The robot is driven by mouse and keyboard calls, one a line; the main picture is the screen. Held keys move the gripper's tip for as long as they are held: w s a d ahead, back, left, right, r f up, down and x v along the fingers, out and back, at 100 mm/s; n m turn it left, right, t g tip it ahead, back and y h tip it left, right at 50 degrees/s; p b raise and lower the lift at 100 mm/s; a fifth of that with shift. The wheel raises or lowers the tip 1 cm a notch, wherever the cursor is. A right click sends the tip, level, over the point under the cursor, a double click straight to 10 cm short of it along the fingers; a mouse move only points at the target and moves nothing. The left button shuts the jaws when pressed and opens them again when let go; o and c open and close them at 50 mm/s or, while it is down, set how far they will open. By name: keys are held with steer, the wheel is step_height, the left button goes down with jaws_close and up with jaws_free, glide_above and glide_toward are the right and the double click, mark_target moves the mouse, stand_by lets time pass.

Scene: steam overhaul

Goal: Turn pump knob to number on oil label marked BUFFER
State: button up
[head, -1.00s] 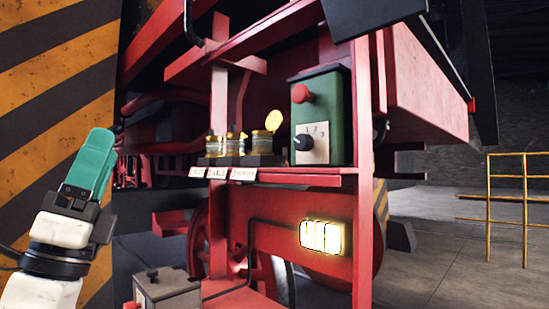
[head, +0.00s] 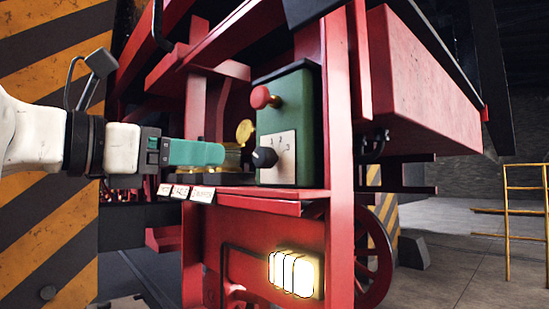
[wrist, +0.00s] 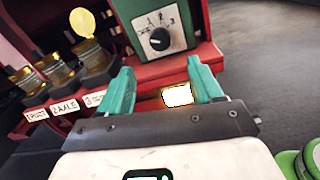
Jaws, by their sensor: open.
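The green pump box (head: 300,125) stands on a red shelf, with a black knob (head: 264,158) on its pale dial plate. In the wrist view the knob (wrist: 159,40) lies ahead of my gripper (wrist: 160,78), between the lines of its open teal fingers and apart from them. Marks 1, 2 and 3 run around the dial; the knob's pointing is unclear. In the head view my gripper (head: 222,153) is left of the knob. Label 2 reads AXLE (wrist: 65,106). Label 3 (wrist: 95,98) is partly covered by a finger, its word unreadable there.
Several oil jars (wrist: 90,55) stand left of the box behind the labels, one with its yellow lid raised. A red button (head: 262,97) sticks out above the knob. A lit lamp (head: 294,274) is below the shelf. Free floor lies to the right.

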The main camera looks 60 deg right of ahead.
mark_target(258, 157)
steer(key=p+x, duration=0.2)
steer(key=x, duration=0.9)
steer(key=c, duration=1.1)
